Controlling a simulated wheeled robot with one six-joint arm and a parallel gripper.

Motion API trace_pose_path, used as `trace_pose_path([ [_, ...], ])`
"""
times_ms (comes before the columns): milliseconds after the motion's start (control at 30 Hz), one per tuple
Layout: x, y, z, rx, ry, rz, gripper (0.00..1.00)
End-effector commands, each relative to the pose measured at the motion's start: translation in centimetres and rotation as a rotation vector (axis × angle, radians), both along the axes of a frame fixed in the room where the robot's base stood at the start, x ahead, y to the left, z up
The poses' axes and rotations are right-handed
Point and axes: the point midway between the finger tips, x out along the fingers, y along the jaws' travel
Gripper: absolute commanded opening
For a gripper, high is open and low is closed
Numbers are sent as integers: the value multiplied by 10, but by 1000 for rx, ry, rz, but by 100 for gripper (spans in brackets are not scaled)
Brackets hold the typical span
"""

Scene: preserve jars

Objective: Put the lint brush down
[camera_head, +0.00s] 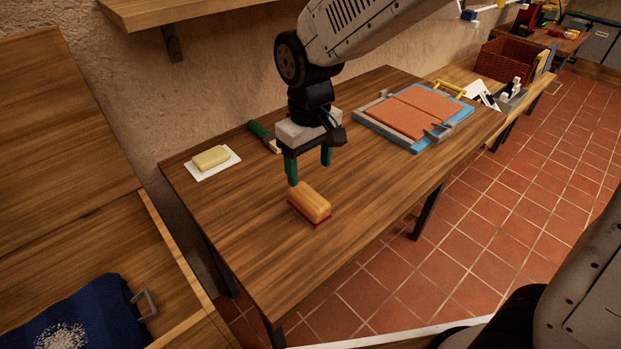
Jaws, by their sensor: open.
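The lint brush (310,204), with an orange-tan wooden back and a dark red base, rests on the wooden table (262,262) near its front part. My gripper (309,172) points down just behind and above the brush. Its two green fingers are spread apart with nothing visible between them. The fingertips look clear of the brush, though the exact gap is hard to tell.
A pale yellow block (211,157) lies on a white sheet at the back left. A green-handled tool (263,136) lies behind my gripper. A blue-edged board with orange panels (412,112) is at right. The table's front is clear.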

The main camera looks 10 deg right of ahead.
Motion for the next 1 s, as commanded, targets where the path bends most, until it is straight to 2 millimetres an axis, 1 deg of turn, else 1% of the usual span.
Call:
trace_pose_path([
  [100, 0, 0, 6, -1, 1, 0, 67],
  [300, -1, -2, 9, 1, -1, -5, 67],
  [367, -3, -9, 15, 3, -6, -19, 67],
  [467, -13, -35, 33, 8, -17, -71, 67],
  [567, -33, -73, 58, 16, -36, -155, 67],
  [600, -44, -90, 68, 19, -43, -194, 67],
  [667, -63, -114, 79, 22, -54, -254, 67],
  [700, -76, -128, 86, 24, -60, -292, 67],
  [767, -97, -148, 94, 26, -71, -349, 67],
  [800, -111, -160, 97, 28, -78, -387, 67],
  [900, -143, -182, 103, 30, -93, -471, 67],
  [1000, -168, -196, 103, 32, -104, -534, 67],
])
